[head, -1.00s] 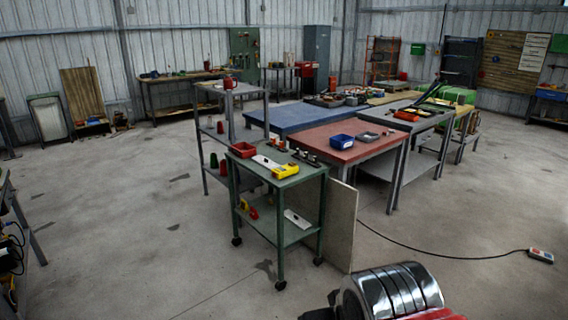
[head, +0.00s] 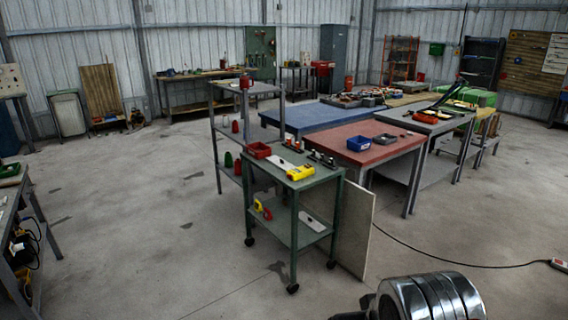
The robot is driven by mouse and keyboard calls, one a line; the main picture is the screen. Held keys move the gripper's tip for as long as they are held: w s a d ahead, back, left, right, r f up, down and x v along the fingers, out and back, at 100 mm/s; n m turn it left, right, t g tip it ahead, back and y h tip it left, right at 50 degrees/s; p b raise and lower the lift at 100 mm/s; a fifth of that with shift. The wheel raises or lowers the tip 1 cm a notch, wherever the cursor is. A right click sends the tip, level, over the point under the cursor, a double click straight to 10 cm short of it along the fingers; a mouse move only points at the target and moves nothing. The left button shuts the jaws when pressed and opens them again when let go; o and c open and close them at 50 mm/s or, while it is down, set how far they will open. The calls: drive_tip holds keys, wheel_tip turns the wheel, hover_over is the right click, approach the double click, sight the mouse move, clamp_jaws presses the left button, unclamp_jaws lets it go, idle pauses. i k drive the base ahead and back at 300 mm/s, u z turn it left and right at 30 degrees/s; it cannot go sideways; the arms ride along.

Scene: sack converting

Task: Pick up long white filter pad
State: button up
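A long white flat piece (head: 279,163) lies on the top of a green wheeled cart (head: 318,178), beside a yellow tool (head: 300,172). A second white flat piece (head: 312,221) lies on the cart's lower shelf, partly hidden by the cart's frame. Both are small in view, and I cannot tell for sure which is the filter pad. My gripper is not in view; only a shiny metal part of my own arm shows at the bottom right, well apart from the cart.
A red bin (head: 258,150) stands at the cart's back left corner. A grey panel (head: 356,232) leans at its right side. A red-topped table (head: 371,150) stands behind, and a cable (head: 440,262) runs over the floor at right. The floor before the cart is clear.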

sight(283, 164)
drive_tip(key=i, duration=0.9)
drive_tip(key=z, duration=0.05)
drive_tip(key=k, duration=0.6)
drive_tip(key=u, duration=0.35)
drive_tip(key=i, duration=0.7)
drive_tip(key=u, duration=0.75)
drive_tip(key=i, duration=1.4)
drive_tip(key=u, duration=0.3)
